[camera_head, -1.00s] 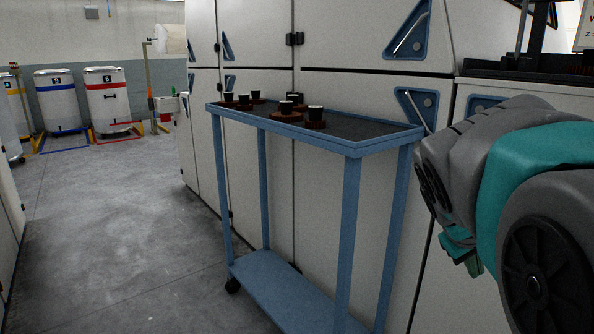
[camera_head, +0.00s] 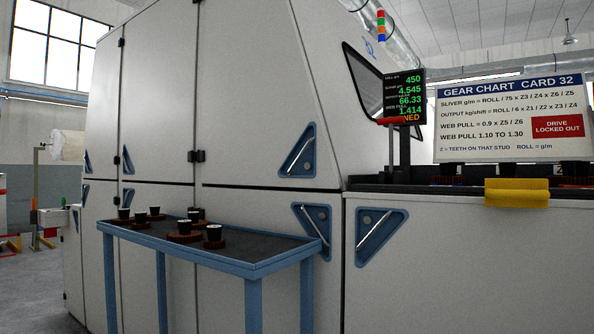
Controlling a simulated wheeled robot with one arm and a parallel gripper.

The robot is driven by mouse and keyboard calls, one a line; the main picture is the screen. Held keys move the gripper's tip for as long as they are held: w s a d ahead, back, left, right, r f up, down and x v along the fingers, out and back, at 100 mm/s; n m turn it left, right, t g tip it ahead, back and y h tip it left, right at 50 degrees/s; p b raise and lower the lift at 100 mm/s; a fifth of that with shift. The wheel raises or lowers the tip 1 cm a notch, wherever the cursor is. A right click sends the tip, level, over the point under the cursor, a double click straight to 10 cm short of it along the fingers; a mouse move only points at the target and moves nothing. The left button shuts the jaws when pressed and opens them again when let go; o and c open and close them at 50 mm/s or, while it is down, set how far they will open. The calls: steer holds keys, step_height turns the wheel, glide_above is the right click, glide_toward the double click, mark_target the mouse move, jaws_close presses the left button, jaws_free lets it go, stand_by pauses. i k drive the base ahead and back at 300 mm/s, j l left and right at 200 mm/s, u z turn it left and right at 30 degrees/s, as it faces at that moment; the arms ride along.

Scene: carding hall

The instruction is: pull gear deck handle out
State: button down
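A yellow handle-like bar (camera_head: 517,193) sits at the front edge of the dark gear deck (camera_head: 405,187), on the right, above a white cabinet front. I take it for the gear deck handle. Several dark gear-like parts show on the deck behind it, in front of the gear chart sign (camera_head: 510,118). My gripper and arm are out of view, so nothing shows touching the handle.
A blue trolley (camera_head: 250,268) with several small cups on brown discs stands left of the deck, against the white machine. A display (camera_head: 405,97) on a post, with a red bar below it, rises from the deck. Angled handles in blue recesses (camera_head: 381,237) mark the machine doors.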

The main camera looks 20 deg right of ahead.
mark_target(516, 193)
steer(key=z, duration=1.5)
